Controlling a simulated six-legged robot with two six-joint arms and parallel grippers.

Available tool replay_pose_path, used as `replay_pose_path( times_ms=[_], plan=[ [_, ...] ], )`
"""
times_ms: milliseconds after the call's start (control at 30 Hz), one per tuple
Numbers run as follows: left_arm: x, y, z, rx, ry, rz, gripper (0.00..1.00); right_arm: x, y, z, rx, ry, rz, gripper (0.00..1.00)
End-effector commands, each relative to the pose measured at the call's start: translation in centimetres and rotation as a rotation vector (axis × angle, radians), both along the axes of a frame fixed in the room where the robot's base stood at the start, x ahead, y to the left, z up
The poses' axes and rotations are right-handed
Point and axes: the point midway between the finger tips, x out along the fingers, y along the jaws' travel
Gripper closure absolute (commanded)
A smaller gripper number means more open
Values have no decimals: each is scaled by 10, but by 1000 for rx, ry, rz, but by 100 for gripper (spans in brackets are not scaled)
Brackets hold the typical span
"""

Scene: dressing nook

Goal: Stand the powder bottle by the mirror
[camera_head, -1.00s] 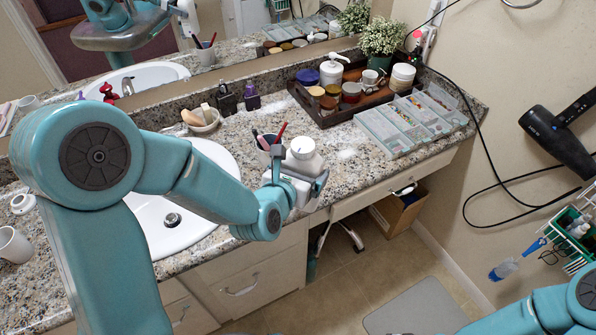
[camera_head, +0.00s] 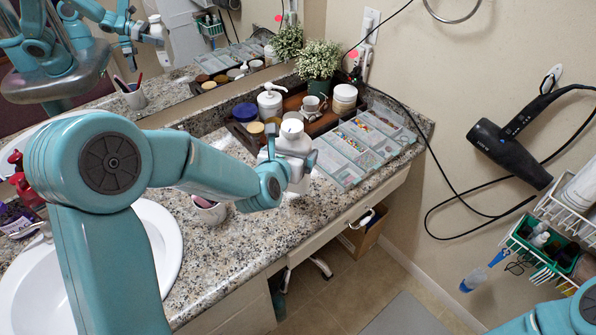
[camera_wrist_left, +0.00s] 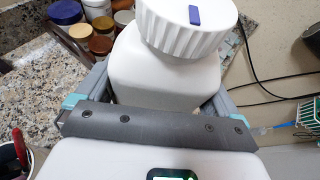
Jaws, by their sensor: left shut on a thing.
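The powder bottle (camera_head: 293,137), white with a ribbed white cap, is in my left gripper (camera_head: 290,158), shut around its body. It looks about upright, over the counter in front of the wooden tray. In the left wrist view the bottle (camera_wrist_left: 165,70) sits between the fingers, with a blue mark on its cap. The mirror (camera_head: 190,45) runs along the wall behind the counter; the tray's jars lie between the bottle and it. Whether the bottle's base touches the counter is hidden. My right gripper is out of view; only part of that arm shows at lower right.
The wooden tray (camera_head: 228,124) holds jars, a pump bottle (camera_head: 270,102) and a plant (camera_head: 318,65). Clear organizers (camera_head: 350,150) lie right of the bottle. A brush cup (camera_head: 209,212) is partly behind my arm. Bare granite (camera_head: 215,255) lies beside the sink (camera_head: 155,235). A hair dryer (camera_head: 510,150) hangs at right.

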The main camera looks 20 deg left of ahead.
Motion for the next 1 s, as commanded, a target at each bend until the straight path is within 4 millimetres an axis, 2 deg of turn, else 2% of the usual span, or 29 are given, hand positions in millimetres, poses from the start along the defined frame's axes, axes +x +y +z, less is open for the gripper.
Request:
replay_pose_path(
  times_ms=[267, 500, 633, 733, 800, 900, 1000],
  plan=[
    [64, 72, 40, -1, -5, 161, 47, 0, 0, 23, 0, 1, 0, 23],
    [125, 172, 80, -3, -2, 332, 47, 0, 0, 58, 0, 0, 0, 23],
    [141, 237, 90, -3, 0, 424, 47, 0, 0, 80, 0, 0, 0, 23],
    [141, 285, 77, -2, 4, 495, 47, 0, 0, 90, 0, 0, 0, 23],
    [136, 310, 57, -1, 5, 534, 47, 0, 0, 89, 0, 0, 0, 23],
    [129, 332, 27, 0, 4, 569, 47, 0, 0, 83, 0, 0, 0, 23],
    [124, 343, 7, 1, 2, 586, 47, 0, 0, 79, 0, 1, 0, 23]
  ],
)
